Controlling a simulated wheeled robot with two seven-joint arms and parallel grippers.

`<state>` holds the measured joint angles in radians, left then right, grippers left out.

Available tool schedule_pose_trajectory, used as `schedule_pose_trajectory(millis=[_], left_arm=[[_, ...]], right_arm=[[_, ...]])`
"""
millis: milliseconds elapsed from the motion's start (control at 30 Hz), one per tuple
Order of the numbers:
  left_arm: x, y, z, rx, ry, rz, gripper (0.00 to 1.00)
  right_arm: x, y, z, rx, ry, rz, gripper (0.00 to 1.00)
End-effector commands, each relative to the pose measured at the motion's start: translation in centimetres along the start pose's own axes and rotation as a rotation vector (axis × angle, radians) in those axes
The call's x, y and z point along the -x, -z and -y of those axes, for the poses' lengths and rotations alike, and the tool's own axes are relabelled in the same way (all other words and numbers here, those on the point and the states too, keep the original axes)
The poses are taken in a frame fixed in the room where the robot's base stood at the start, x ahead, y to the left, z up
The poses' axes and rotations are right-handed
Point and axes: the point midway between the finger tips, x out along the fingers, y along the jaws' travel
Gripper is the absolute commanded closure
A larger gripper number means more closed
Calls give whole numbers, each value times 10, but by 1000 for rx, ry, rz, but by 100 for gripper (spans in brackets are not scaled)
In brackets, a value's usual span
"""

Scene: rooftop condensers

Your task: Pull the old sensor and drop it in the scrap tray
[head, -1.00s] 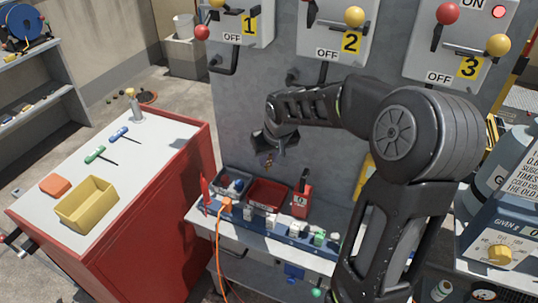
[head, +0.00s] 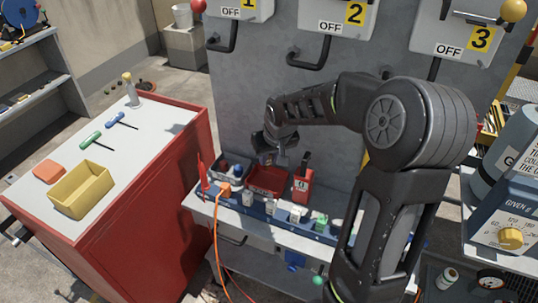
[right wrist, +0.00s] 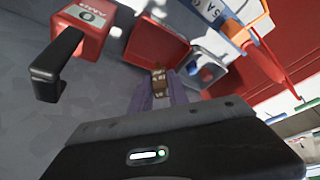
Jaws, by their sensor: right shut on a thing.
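My right gripper (head: 275,161) is shut on a small brown part, taken to be the old sensor (right wrist: 159,80), which shows between the fingertips in the right wrist view. The fingers hide much of it, and it is hard to make out in the head view. The gripper is above a red open tray (head: 268,190) on the narrow bench against the grey panel. The tray also shows in the right wrist view (right wrist: 140,40), beyond the fingertips. No label on it is readable. My left gripper is not in view.
A red box with a black handle (head: 303,185) stands right of the tray. A grey bin with blue contents (head: 232,172) and a red pointed tool (head: 202,172) are left. A strip of several connectors (head: 270,207) runs in front. A red cart (head: 150,195) carries a yellow bin (head: 82,190).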

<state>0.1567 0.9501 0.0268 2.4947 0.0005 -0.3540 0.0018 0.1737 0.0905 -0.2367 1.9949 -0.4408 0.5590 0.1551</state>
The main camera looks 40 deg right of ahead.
Motion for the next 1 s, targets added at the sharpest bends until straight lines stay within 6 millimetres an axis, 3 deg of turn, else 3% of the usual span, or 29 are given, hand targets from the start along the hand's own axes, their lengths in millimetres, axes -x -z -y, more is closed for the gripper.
schedule_pose_trajectory(millis=[233,267,533,833,1000], left_arm=[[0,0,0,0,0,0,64],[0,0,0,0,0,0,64],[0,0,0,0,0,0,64],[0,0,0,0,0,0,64],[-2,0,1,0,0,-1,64]], right_arm=[[0,0,0,0,0,0,100],[0,0,0,0,0,0,77],[0,0,0,0,0,0,55],[1,0,0,0,0,-1,54],[15,1,0,0,1,-4,54]])
